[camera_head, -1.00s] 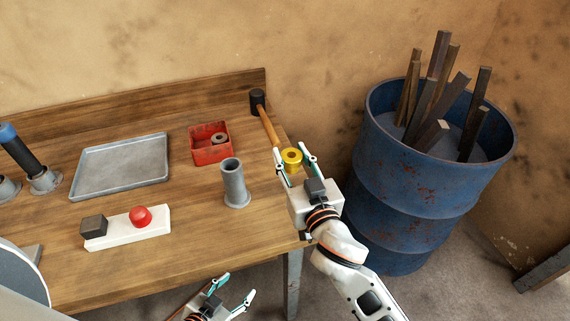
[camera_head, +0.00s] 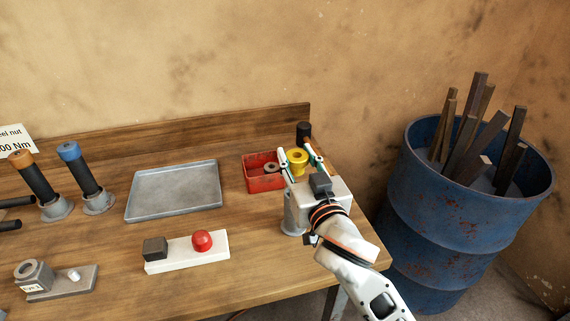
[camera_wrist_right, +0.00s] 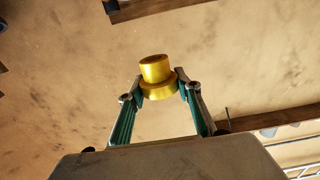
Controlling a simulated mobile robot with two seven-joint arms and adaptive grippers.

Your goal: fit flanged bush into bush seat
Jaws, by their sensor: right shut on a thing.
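The flanged bush (camera_head: 298,160) is gold-yellow, with a wide flange and a central hole. My right gripper (camera_head: 298,162) is shut on it and holds it up near the red bin. In the right wrist view the bush (camera_wrist_right: 157,76) sits between the two fingertips (camera_wrist_right: 160,88), its flange between them and its narrower barrel beyond. At the lower left of the head view a grey block with a round hole and a small label (camera_head: 34,273) stands on a flat plate; it may be the bush seat, but I cannot be sure. My left gripper is out of view.
A red bin (camera_head: 252,182) holds a grey ring. A grey tube (camera_head: 291,217) is mostly hidden behind my right gripper. A grey tray (camera_head: 172,192), a white base with a red button (camera_head: 187,254) and a mallet head (camera_head: 304,133) are on the bench. A blue drum (camera_head: 450,215) stands right.

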